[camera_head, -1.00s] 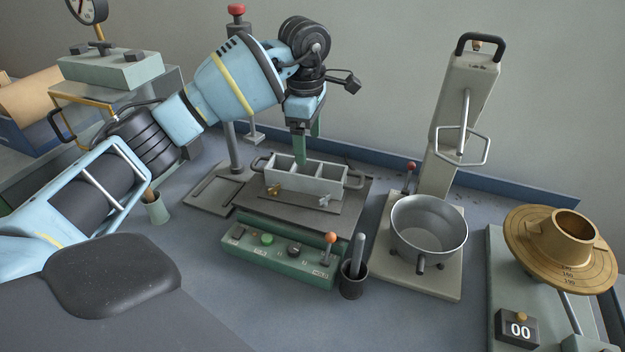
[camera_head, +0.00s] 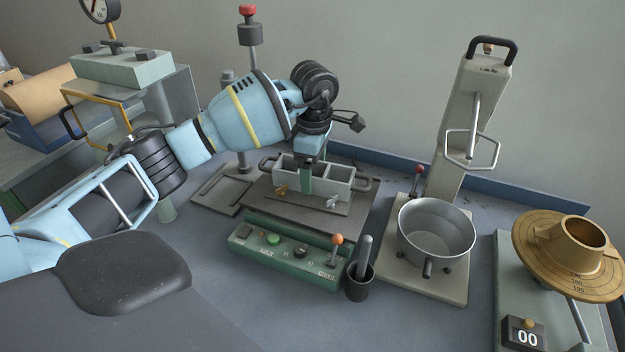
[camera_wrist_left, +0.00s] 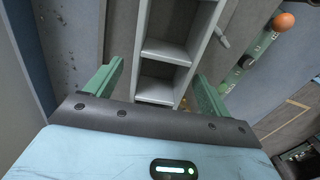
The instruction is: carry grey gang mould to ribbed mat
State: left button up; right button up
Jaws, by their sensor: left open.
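The grey gang mould (camera_head: 340,198) is a pale open box with several compartments and a dark handle at each end. It sits upright on a dark flat plate (camera_head: 262,212) behind the green control box. My left gripper (camera_head: 306,178) is open, pointing down at the mould, with one green finger in front of its near wall. In the left wrist view the mould (camera_wrist_left: 165,52) lies between the two open green fingers (camera_wrist_left: 158,85), with gaps showing at both sides. I cannot pick out a ribbed mat with certainty. My right gripper is not in view.
A green control box (camera_head: 290,262) with an orange-knobbed lever and a dark cup (camera_head: 358,288) stand in front. A metal bowl (camera_head: 436,235) on a stand is to the right, beside a brass flanged ring (camera_head: 568,262). A flat plate with a post (camera_head: 215,195) is left.

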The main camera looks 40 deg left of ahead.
pick_arm(q)
jog(key=shift+f, duration=0.7)
jog(key=shift+c, duration=0.4)
